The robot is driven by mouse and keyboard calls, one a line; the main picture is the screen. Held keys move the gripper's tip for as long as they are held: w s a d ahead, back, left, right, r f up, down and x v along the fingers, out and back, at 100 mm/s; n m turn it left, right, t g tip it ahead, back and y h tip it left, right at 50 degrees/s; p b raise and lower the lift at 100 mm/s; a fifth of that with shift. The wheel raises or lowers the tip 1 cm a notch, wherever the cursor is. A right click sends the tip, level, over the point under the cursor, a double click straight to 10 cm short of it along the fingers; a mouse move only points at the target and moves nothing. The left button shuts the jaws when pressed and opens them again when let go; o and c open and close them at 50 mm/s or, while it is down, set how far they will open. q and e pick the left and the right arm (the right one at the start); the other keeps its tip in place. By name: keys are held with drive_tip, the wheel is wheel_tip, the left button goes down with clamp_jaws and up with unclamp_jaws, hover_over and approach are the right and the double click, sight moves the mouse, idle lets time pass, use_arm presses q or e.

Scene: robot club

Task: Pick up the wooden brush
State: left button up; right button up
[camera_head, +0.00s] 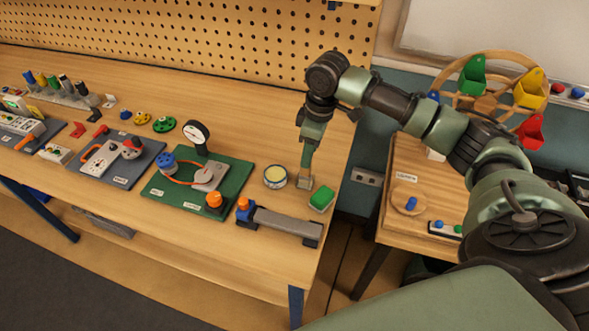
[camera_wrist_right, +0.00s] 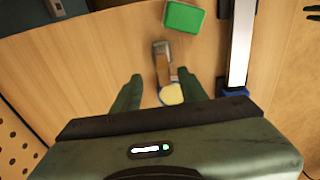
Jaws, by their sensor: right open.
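The wooden brush (camera_wrist_right: 162,68) lies on the workbench, narrow and brown with a greyish end. In the wrist view it lies between my two fingers, with clear gaps on both sides. My left gripper is not in view.
A round tin (camera_head: 275,177) stands close left of the brush, and a green block (camera_head: 321,198) lies close right. A grey bar fixture (camera_head: 284,224) is in front. A green board with a gauge (camera_head: 192,185) is further left. The bench's right edge is near.

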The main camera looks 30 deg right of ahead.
sight(303, 174)
wheel_tip(303, 174, down, 3)
drive_tip(key=shift+a+r+p, duration=0.1)
drive_tip(key=shift+a+p, duration=0.05)
drive_tip(key=shift+p, duration=0.35)
drive_tip(key=f, duration=0.1)
drive_tip(key=f+p, duration=0.1)
drive_tip(key=f, duration=0.1)
drive_tip(key=shift+w+a+f, duration=0.15)
drive_tip(key=shift+a+f, duration=0.15)
drive_tip(key=shift+a, duration=0.05)
drive_tip(key=shift+f, duration=0.3)
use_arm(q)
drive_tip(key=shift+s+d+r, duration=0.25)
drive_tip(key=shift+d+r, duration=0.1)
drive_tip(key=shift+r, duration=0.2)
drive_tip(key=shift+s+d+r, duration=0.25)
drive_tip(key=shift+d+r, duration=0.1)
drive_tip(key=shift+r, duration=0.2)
use_arm(e)
clamp_jaws()
